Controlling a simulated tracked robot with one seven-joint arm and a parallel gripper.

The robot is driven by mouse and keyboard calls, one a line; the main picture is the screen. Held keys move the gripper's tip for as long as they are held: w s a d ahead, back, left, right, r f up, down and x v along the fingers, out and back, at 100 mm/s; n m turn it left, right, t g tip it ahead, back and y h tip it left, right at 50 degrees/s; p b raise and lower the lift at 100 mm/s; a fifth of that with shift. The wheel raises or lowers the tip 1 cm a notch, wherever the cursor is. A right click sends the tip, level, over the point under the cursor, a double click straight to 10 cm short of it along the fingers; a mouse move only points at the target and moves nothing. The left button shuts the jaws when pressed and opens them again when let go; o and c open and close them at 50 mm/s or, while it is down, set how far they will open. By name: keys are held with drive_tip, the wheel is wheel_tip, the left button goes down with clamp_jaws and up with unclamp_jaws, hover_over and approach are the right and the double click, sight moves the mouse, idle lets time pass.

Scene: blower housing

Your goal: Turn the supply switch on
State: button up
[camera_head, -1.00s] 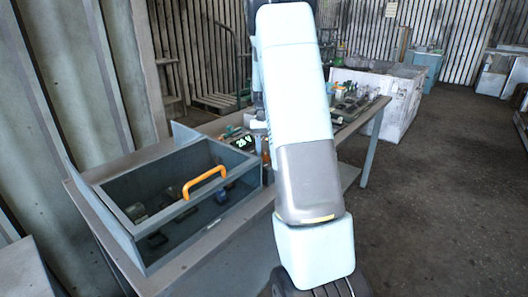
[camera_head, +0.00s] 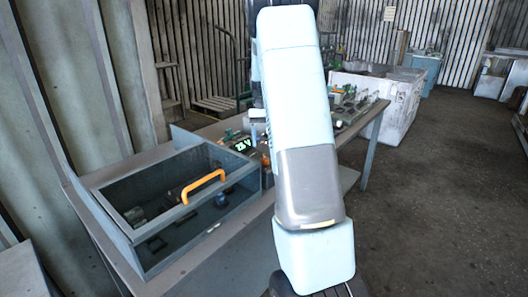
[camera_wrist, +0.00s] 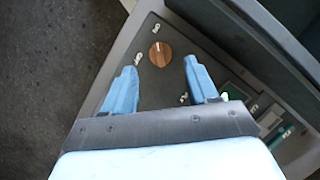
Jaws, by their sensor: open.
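The supply switch is most likely the round brown knob (camera_wrist: 160,54) with a pale pointer line, seen in the wrist view on a dark grey panel (camera_wrist: 150,92). No contact with the knob is visible. My arm hides the knob and gripper there.
A grey box with a clear front and an orange handle (camera_head: 205,187) stands on the bench (camera_head: 88,182), left of my arm. Small parts lie inside it. Several tools (camera_head: 350,103) lie farther back. A white crate (camera_head: 398,104) stands behind. The floor (camera_head: 440,190) at right is clear.

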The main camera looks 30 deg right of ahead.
drive_tip(key=v, duration=0.8)
drive_tip(key=shift+r, duration=0.35)
drive_tip(key=s+a+r+n+t+h, duration=0.1)
drive_tip(key=s+a+r+t, duration=0.1)
drive_tip(key=s+a+r, duration=0.35)
drive_tip(key=s+a+r+n+t, duration=0.2)
drive_tip(key=s+a+r+t, duration=0.1)
drive_tip(key=s+a, duration=0.5)
drive_tip(key=s+a+f+n+t, duration=0.1)
drive_tip(key=s+a, duration=0.3)
drive_tip(key=s, duration=0.4)
drive_tip(key=s+a+f+n+t+h, duration=0.1)
drive_tip(key=s+a+t, duration=0.2)
drive_tip(key=s, duration=0.6)
drive_tip(key=shift+a+f+t, duration=0.4)
drive_tip(key=shift+a, duration=0.1)
